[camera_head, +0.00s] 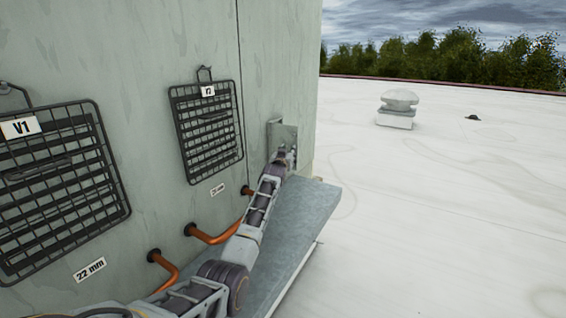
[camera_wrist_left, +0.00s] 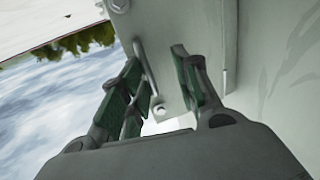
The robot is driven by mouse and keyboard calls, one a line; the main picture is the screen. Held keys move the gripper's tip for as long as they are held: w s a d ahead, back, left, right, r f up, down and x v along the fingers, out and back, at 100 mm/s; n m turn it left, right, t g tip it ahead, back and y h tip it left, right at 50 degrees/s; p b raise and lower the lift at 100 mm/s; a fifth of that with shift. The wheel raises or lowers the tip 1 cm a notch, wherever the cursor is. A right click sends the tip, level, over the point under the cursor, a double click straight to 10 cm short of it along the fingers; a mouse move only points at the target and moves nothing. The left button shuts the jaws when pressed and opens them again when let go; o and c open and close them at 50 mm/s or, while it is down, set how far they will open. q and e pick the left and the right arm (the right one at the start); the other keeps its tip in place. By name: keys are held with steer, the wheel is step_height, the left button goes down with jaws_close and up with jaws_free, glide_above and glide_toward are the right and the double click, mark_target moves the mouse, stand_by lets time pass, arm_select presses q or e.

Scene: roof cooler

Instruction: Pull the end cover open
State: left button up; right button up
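The end cover (camera_head: 283,133) is a small grey metal plate on the cooler wall near its right corner. My left arm reaches up to it, and my left gripper (camera_head: 285,158) is at its lower part, small in the head view. In the left wrist view, the left gripper (camera_wrist_left: 158,60) has its green-padded fingers apart. A grey plate (camera_wrist_left: 172,88) with a bolt and a thin, bent metal strip (camera_wrist_left: 147,68) show between the fingers. I cannot tell whether the pads touch them. My right gripper is not in view.
Two wire grilles, V1 (camera_head: 62,185) and a smaller one (camera_head: 207,130), hang on the wall. Copper pipes (camera_head: 215,236) stick out below. A grey ledge (camera_head: 300,225) runs under my arm. The white roof at right is open, with a vent (camera_head: 397,108) farther back.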

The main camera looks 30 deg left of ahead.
arm_select(q)
steer(key=v, duration=1.1)
stand_by(0.7)
steer(key=shift+s+d+f, duration=0.1)
stand_by(0.6)
